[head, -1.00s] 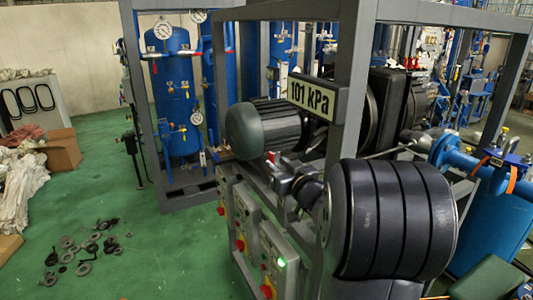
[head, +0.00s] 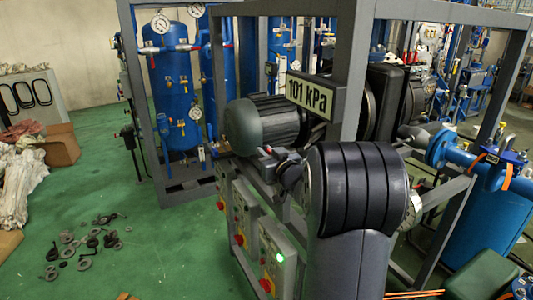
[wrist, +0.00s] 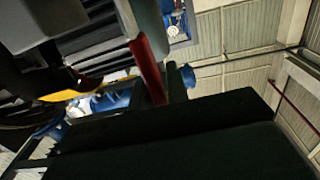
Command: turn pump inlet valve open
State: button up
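My gripper (head: 274,160) is small and dark in the head view, just below the green-grey motor (head: 262,125). My own forearm hides much of it, and its fingers cannot be made out. A small red part (head: 267,149) shows beside it. In the wrist view a red bar (wrist: 149,72) stands upright near the middle, close to large dark shapes that fill the bottom. I cannot tell whether this bar is the pump inlet valve's handle, or whether my gripper touches it. No valve can be clearly identified as the pump inlet valve.
A grey steel frame (head: 347,75) with a "101 kPa" display (head: 311,94) surrounds the pump. Control boxes with red knobs (head: 265,285) line its front. A blue pipe (head: 470,160) is at right. Green floor at left is open, with scattered rings (head: 85,258).

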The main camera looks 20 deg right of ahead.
grip_shut()
jog(key=shift+s+f+b, duration=0.1)
jog(key=shift+f+b, duration=0.05)
jog(key=shift+b, duration=0.35)
